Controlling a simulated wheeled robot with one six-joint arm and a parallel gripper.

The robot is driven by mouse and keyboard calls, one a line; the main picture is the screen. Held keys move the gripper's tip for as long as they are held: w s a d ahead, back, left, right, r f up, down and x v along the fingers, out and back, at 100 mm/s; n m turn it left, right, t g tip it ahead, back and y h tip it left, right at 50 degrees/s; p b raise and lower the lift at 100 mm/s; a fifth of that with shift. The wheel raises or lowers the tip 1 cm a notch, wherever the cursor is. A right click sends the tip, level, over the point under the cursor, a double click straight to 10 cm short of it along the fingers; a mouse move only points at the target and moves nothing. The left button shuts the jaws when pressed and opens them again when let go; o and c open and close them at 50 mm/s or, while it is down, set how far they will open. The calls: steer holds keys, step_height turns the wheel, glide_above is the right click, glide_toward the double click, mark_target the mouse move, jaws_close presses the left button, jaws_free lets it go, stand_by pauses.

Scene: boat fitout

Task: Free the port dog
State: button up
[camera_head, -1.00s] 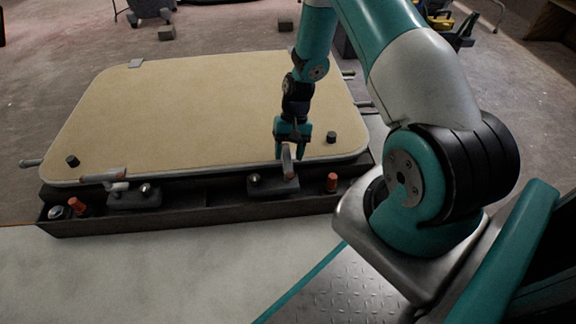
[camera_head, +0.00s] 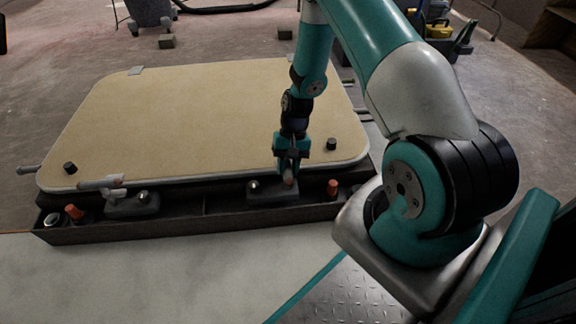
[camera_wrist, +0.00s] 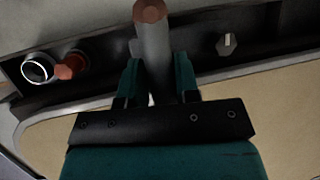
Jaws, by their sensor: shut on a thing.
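Two dog handles sit along the near edge of a tan hatch panel (camera_head: 210,120). The frames do not show which is the port one. The right handle (camera_head: 289,180) points towards the head camera, over its dark base (camera_head: 270,192). In the wrist view it is a grey bar (camera_wrist: 155,55) with a reddish end. My gripper (camera_head: 291,172) is shut on this bar, with one finger on each side in the wrist view (camera_wrist: 157,85). The left handle (camera_head: 100,183) lies along the panel's edge, apart from my gripper. The fingers partly hide the held handle.
A dark trough (camera_head: 215,222) runs along the near side, with an orange plug (camera_head: 333,187) at right and another (camera_head: 74,212) at left. Black knobs (camera_head: 70,168) and (camera_head: 331,144) stand on the panel. A pale surface (camera_head: 170,275) in front is clear.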

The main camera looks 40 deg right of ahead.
steer(key=shift+a+r, duration=0.1)
steer(key=m+p, duration=0.1)
steer(key=p, duration=0.1)
steer(key=m+t+p, duration=0.1)
steer(key=m+p, duration=0.1)
steer(key=shift+r+m+p, duration=0.25)
steer(key=shift+m+p, duration=0.05)
steer(key=shift+p, duration=0.05)
steer(key=m+t+p, duration=0.2)
steer(key=m+p, duration=0.2)
steer(key=shift+y, duration=0.3)
steer(key=m+t+p, duration=0.1)
steer(key=m+p, duration=0.1)
steer(key=m, duration=0.1)
steer(key=m+t+h+p, duration=0.1)
steer(key=m+p, duration=0.1)
steer(key=shift+w+f+m, duration=0.1)
steer(key=shift+m, duration=0.3)
steer(key=m+t+h+p, duration=0.1)
steer(key=m, duration=0.2)
steer(key=shift+p, duration=0.4)
steer(key=shift+f+m+t+h+p, duration=0.15)
steer(key=shift+m+t+h+p, duration=0.2)
steer(key=shift+m, duration=0.35)
steer(key=shift+w, duration=0.1)
steer(key=o, duration=0.8)
steer(key=shift+d, duration=0.2)
steer(key=shift+o, duration=0.2)
steer(key=shift+a, duration=0.1)
